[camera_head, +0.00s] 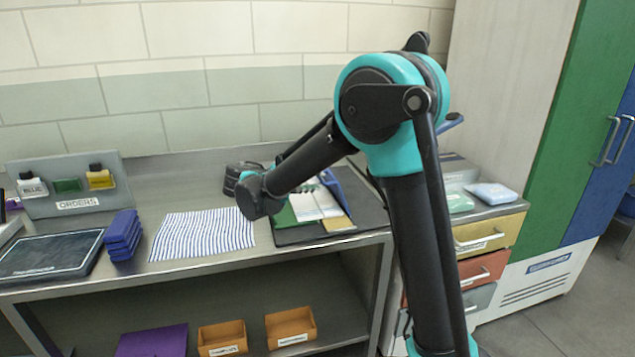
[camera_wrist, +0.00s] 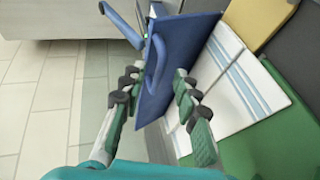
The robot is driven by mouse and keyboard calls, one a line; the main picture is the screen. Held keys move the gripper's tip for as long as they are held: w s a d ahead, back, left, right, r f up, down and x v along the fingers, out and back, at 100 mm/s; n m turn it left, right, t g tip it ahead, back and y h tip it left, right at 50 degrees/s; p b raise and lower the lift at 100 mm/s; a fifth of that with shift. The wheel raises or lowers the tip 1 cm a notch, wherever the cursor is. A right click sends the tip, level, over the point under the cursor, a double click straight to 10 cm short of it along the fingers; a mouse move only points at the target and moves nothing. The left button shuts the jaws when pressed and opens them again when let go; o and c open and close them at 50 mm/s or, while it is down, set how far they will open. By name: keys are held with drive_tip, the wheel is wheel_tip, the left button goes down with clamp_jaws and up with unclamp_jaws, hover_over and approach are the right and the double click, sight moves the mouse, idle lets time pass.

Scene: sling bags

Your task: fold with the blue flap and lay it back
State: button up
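The blue flap (camera_head: 336,190) stands tilted up at the right of the dark mat (camera_head: 376,213) in the head view. In the wrist view the blue flap (camera_wrist: 183,62) rises steeply, with a blue loop (camera_wrist: 155,65) on its face. My gripper (camera_wrist: 157,80) has its two fingers apart, with the loop and part of the flap between them; I cannot tell whether either finger touches. White cloth with blue stripes (camera_wrist: 240,85) lies beside the flap, between a green flap (camera_wrist: 248,145) and a yellow flap (camera_wrist: 258,20).
A striped cloth (camera_head: 203,234) lies flat left of the mat. Stacked blue pieces (camera_head: 123,235), a dark tablet (camera_head: 48,257) and an orders stand (camera_head: 75,187) are farther left. A drawer unit (camera_head: 484,237) stands right of the table. Tan bins (camera_head: 222,337) sit on the lower shelf.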

drive_tip(key=v, duration=1)
drive_tip(key=shift+r, duration=0.1)
